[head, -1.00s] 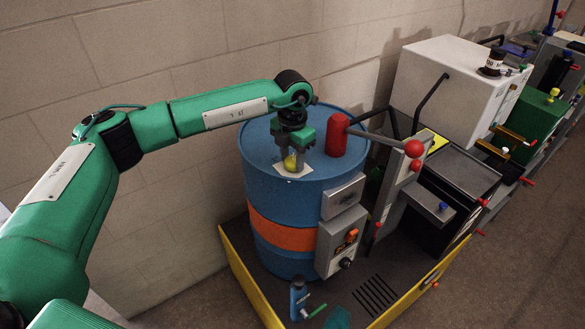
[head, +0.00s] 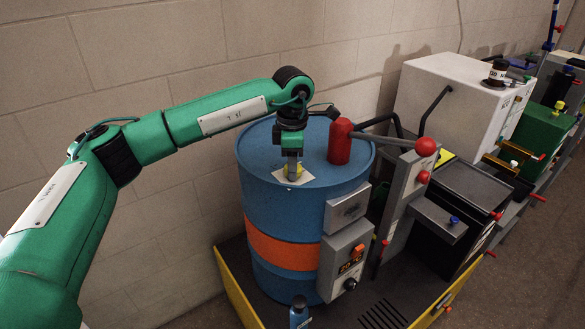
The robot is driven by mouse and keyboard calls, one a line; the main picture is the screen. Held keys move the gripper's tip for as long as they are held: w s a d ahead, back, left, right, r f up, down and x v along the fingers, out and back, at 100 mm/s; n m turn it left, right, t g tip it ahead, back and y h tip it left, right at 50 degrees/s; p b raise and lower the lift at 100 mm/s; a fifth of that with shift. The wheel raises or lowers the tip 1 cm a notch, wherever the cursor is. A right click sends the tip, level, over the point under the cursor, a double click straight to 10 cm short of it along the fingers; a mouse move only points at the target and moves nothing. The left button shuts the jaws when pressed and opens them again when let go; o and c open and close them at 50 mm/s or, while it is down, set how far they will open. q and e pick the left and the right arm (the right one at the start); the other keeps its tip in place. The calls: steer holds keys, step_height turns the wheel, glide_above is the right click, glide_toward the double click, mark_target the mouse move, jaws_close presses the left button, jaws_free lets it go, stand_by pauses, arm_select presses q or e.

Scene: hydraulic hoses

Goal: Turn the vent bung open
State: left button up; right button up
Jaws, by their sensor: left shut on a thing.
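A blue drum (head: 262,207) with an orange band stands left of the picture's middle. A yellow vent bung (head: 299,172) sits on its top, over a pale square plate (head: 281,180). My left gripper (head: 293,174) points straight down onto the bung and is shut on it. The fingers hide most of the bung, so how far it is turned cannot be told. My right gripper is not in view.
A red cylinder (head: 340,142) with a grey lever and red ball (head: 426,146) stands on the drum top, right of my gripper. A grey control box (head: 346,258) is on the drum's side. Machines fill the right. A block wall is behind.

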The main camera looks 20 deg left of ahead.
arm_select(q)
steer(key=shift+r+m, duration=0.1)
steer(key=shift+m, duration=0.3)
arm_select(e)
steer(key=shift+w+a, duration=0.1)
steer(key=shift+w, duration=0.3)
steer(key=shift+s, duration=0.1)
arm_select(q)
steer(key=o, duration=1)
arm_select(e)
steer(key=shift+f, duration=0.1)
arm_select(q)
step_height(320, 180, up, 14)
steer(key=shift+f+b, duration=0.15)
steer(key=shift+b, duration=1.05)
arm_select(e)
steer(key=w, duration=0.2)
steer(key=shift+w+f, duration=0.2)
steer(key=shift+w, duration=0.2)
